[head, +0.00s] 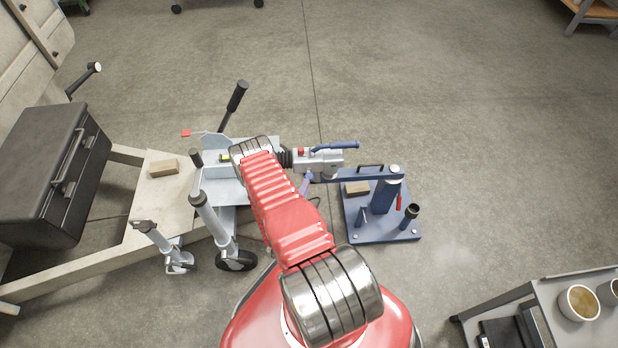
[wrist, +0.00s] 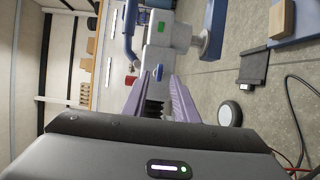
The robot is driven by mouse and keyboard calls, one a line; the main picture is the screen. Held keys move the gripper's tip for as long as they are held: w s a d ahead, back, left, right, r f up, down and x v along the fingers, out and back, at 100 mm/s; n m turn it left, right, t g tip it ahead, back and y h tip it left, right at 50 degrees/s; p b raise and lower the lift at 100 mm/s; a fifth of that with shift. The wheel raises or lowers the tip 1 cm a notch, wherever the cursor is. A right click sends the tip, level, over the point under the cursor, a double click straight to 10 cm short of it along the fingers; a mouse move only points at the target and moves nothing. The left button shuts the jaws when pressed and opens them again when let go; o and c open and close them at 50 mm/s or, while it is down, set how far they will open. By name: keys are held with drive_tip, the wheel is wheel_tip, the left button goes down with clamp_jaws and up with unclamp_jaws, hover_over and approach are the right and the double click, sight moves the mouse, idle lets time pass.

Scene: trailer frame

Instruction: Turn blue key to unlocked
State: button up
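The blue key (wrist: 159,72) is a small blue piece on the silver-grey coupling head (wrist: 172,34) in the wrist view. It shows between the tips of my gripper's two purple fingers (wrist: 154,79), which stand apart with a gap on both sides. I cannot tell how far beyond the tips the key lies. The coupling head (head: 321,160) also shows in the head view, but the key cannot be made out there. My gripper (head: 306,183) is mostly hidden under my red arm in that view, with a bit of purple finger showing.
A blue handle (head: 335,147) lies along the coupling, and a red knob (wrist: 131,80) is beside the left finger. A blue stand (head: 381,222) is to the right. A black toolbox (head: 45,170) sits on the trailer frame (head: 120,263) at left. Open floor lies beyond.

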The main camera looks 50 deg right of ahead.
sight(309, 176)
drive_tip(key=shift+x, duration=3.05)
clamp_jaws()
